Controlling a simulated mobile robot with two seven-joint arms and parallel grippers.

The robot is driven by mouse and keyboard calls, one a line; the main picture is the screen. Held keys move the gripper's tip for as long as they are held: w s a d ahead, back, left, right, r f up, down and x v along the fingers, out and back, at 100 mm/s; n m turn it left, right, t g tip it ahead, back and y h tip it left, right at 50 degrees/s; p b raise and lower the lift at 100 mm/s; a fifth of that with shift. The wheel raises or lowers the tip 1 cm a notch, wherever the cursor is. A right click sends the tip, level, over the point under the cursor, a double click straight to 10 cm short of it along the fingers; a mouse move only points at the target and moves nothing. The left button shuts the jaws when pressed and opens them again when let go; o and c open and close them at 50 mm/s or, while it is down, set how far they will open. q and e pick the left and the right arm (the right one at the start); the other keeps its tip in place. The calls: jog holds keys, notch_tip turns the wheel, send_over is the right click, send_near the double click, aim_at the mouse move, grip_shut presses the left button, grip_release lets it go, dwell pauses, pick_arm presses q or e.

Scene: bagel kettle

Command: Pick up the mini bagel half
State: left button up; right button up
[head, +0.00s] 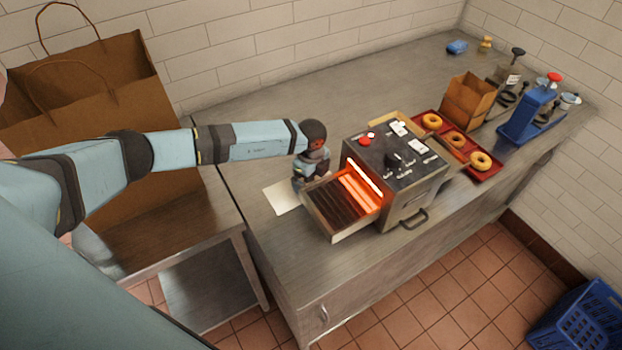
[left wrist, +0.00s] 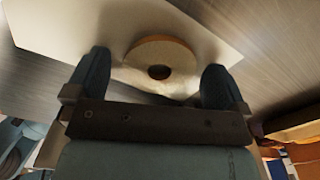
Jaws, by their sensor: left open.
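The mini bagel half (left wrist: 162,53) shows in the left wrist view as a pale ring with a browner rim and a dark hole. It rests on or just over a white sheet (left wrist: 75,28). My left gripper (left wrist: 153,76) is open, with one dark finger to each side of the bagel half and a gap on both sides. In the head view my left gripper (head: 300,184) is low over the counter by the white sheet (head: 281,198). The bagel half is hidden there behind my wrist. My right gripper is out of view.
A toaster (head: 395,165) with a glowing opening and dark rack (head: 335,208) stands right beside my left gripper. Bagels lie on a red tray (head: 487,174) farther right. A blue dispenser (head: 525,118) and a brown paper bag (head: 468,98) stand behind. The counter's back left is clear.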

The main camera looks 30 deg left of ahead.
pick_arm(q)
jog(key=shift+c, duration=0.2)
jog(key=c, duration=0.9)
jog(key=shift+r+p, duration=0.45)
jog(key=shift+r, duration=0.1)
notch_tip(320, 180, up, 4)
jog(key=p, duration=0.3)
notch_tip(320, 180, up, 15)
